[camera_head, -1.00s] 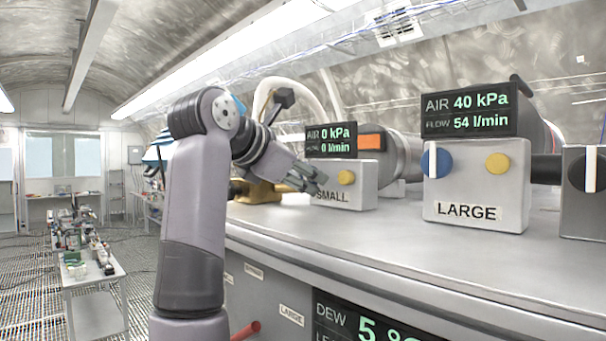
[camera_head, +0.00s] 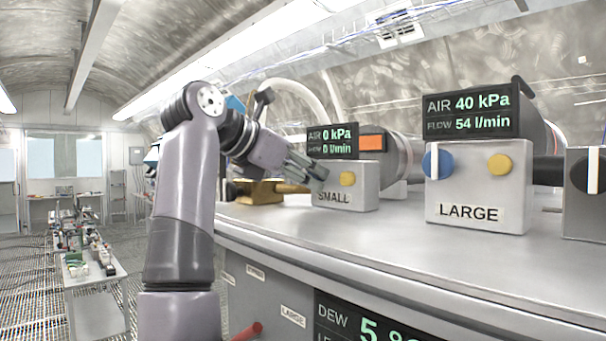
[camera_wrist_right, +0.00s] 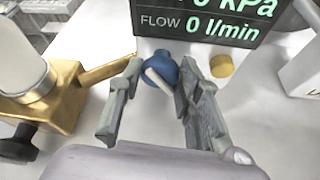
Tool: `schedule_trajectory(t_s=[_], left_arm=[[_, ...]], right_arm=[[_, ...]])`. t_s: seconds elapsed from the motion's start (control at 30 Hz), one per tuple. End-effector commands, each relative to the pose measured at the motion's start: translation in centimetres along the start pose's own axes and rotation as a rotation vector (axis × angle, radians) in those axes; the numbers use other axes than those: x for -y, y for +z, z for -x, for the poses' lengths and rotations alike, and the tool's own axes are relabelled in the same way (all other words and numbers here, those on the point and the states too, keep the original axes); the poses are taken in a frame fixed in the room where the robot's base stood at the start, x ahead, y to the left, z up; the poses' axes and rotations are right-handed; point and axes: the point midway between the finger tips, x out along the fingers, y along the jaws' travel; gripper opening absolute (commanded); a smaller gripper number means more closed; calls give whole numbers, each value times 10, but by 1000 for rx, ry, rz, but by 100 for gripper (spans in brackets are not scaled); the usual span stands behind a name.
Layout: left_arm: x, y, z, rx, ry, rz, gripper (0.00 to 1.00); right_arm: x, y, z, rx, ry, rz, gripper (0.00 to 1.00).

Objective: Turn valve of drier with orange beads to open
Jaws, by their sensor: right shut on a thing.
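The small drier has a light grey box (camera_head: 347,197) labelled SMALL. A window with orange (camera_head: 372,143) shows behind its display (camera_head: 332,141), which reads 0 kPa and 0 l/min. Its blue valve knob (camera_wrist_right: 165,65) with a white bar shows in the right wrist view. The bar lies slanted. My right gripper (camera_wrist_right: 161,72) is shut on this knob, one finger on each side. In the head view my right gripper (camera_head: 318,176) hides the knob on the box's left side. The yellow knob (camera_head: 347,179) beside it is free. My left gripper is not in view.
The large drier's box (camera_head: 476,212) stands to the right, with a blue knob whose white bar is upright; its display (camera_head: 468,111) reads 40 kPa. A brass block with a lever (camera_head: 262,190) sits left of my gripper. The grey bench top (camera_head: 400,236) in front is clear.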

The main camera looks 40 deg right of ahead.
Motion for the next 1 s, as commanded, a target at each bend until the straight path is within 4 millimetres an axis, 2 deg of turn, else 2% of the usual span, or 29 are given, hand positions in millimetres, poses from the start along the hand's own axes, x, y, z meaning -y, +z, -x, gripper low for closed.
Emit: schedule_trajectory(t_s=[0.17, 0.2, 0.33, 0.67, 0.77, 1.0], left_arm=[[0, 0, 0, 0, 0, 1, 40], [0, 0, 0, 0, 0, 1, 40], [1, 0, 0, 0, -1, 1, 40], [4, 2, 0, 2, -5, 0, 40], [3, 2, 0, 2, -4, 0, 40], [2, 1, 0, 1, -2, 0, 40]], right_arm=[[0, 4, 1, 8, 4, -4, 4], [0, 4, 1, 8, 4, -4, 33], [0, 3, 1, 7, 3, -4, 40], [0, 2, 3, 3, 2, -3, 40], [0, 3, 14, 5, 4, -4, 40], [3, -17, 59, 8, 1, -2, 40]])
